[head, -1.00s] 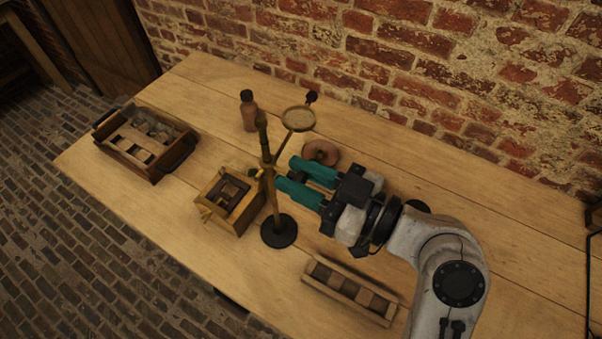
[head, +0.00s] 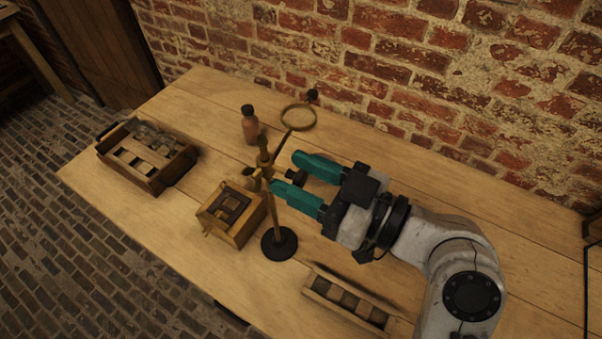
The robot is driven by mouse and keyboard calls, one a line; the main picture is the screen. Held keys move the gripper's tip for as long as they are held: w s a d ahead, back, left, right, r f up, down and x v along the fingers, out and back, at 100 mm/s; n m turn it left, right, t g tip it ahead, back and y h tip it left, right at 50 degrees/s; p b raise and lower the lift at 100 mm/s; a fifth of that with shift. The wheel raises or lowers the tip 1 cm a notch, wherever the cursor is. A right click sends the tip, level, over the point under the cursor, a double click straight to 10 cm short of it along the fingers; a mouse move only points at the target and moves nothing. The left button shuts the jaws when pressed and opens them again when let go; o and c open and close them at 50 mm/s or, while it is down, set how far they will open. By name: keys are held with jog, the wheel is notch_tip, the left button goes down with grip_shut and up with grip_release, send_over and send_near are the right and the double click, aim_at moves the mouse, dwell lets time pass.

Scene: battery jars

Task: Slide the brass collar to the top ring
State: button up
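A slim brass rod (head: 276,217) stands upright on a round black base (head: 279,243). The brass collar (head: 264,174) seems to be the small brass fitting on the upper rod, partly hidden by my lower finger. A brass-rimmed lens ring (head: 299,117) on a thin arm reaches up and right from the stand. I cannot make out a separate top ring mark on the rod. My gripper (head: 284,171) comes from the right, its two teal fingers apart. The lower fingertip overlaps the rod in the picture. Whether it touches the collar is unclear.
A wooden box (head: 232,214) stands close left of the rod. A brown bottle (head: 250,126) stands behind it. A slotted tray (head: 147,156) lies far left, and a narrow tray (head: 351,301) lies in front of my arm. The brick wall bounds the back.

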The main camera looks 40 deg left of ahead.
jog(key=shift+d, duration=0.1)
jog(key=b+v, duration=0.2)
jog(key=v, duration=0.8)
jog(key=shift+d, duration=0.25)
jog(key=shift+w, duration=0.1)
